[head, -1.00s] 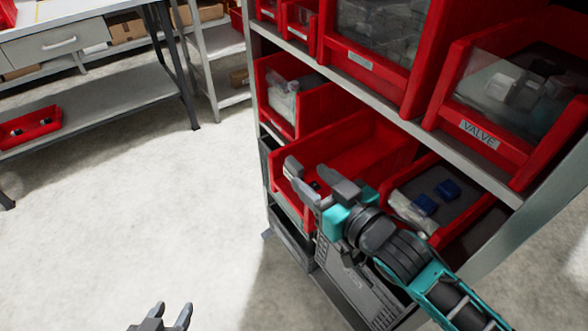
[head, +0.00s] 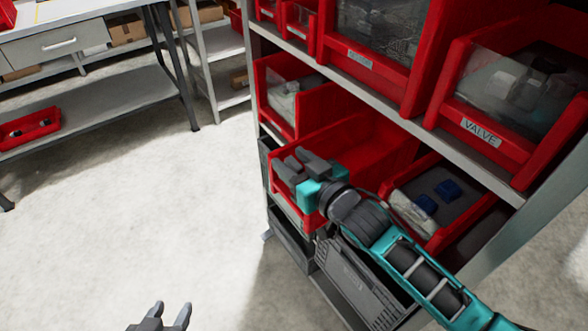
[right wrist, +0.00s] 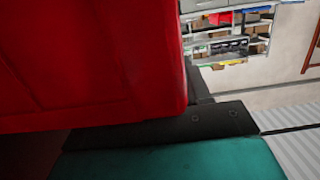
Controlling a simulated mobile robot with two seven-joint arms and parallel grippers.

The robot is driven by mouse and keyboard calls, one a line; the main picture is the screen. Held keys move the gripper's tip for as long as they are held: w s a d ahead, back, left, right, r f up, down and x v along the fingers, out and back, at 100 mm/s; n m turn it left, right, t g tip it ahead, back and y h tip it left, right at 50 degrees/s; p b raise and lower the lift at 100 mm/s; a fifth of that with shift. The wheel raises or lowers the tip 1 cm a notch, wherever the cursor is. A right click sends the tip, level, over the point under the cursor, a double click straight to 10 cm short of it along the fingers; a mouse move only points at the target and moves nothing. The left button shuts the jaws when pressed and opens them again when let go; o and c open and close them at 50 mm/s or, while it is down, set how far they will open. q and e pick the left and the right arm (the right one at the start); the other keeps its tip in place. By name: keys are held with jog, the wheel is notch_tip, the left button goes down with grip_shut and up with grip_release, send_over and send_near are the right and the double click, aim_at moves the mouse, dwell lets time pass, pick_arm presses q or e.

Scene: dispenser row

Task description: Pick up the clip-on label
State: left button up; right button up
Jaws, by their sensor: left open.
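I cannot make out a loose clip-on label in these frames. A "VALVE" label (head: 481,132) is fixed to the front of the upper right bin, and another label (head: 360,60) sits on the large upper bin. My right gripper (head: 298,165) is over the front part of the lower red bin (head: 372,142) and hides part of its inside. Its fingers appear close together, but I cannot tell whether they are open. In the right wrist view a red bin wall (right wrist: 85,65) fills the left side. My left gripper (head: 171,314) is open and empty, low over the floor.
The shelf rack's grey edge (head: 400,127) runs above the lower bins. A bin at the right holds blue pieces (head: 448,189). A grey crate (head: 355,280) stands below. Open floor (head: 150,220) lies left, before a workbench (head: 90,105).

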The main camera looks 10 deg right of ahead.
grip_shut()
pick_arm(q)
jog(key=shift+s+d, duration=0.1)
pick_arm(e)
jog(key=shift+r, duration=0.1)
